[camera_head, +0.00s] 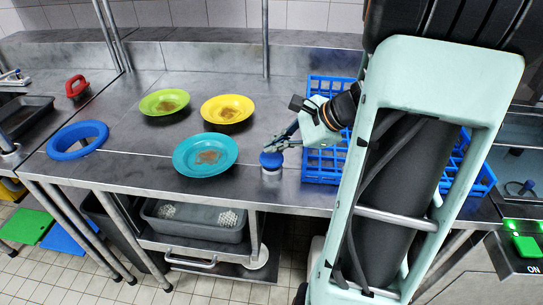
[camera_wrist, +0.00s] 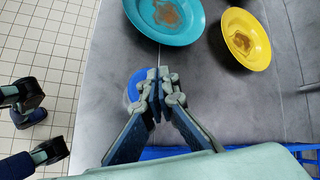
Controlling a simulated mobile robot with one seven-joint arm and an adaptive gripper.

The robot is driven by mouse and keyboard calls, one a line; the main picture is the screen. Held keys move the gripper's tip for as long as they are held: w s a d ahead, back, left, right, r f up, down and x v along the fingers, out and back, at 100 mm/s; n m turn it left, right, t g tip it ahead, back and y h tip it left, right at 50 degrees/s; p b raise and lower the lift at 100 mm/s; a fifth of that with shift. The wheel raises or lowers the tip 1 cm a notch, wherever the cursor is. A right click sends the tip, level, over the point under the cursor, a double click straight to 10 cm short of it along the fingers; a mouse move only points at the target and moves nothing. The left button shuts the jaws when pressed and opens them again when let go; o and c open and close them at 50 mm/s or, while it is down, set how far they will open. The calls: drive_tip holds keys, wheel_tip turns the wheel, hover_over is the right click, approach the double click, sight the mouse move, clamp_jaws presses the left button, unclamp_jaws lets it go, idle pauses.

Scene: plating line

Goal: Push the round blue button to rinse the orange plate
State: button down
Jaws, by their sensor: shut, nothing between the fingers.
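The round blue button (camera_head: 271,160) sits on a short metallic base near the front edge of the steel counter. My gripper (camera_head: 272,148) is shut and empty, with its fingertips at the button; I cannot tell whether they touch it. In the wrist view the fingers (camera_wrist: 157,76) partly cover the button (camera_wrist: 135,84), which shows to their left. No plate looks plainly orange. A yellow plate (camera_head: 228,103), a lime-green plate (camera_head: 150,104) and a teal plate (camera_head: 190,165) lie on the counter, each with a brown stain.
A blue crate (camera_head: 320,165) stands right of the button, partly behind my arm. A blue ring (camera_head: 60,138) and a red-handled item (camera_head: 76,86) lie at the left. A grey bin (camera_head: 185,225) sits on the shelf below. The counter between button and plates is clear.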

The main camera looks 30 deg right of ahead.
sight(274, 157)
drive_tip(key=shift+f, duration=0.1)
drive_tip(key=shift+f+b, duration=0.3)
drive_tip(key=shift+b, duration=0.15)
drive_tip(key=shift+f+b, duration=0.7)
drive_tip(key=shift+f, duration=0.15)
idle(0.7)
idle(0.3)
drive_tip(key=shift+r+p, duration=1)
drive_tip(key=shift+r, duration=0.3)
wheel_tip(274, 157, up, 5)
drive_tip(key=p, duration=0.4)
drive_tip(key=shift+w+d, duration=0.1)
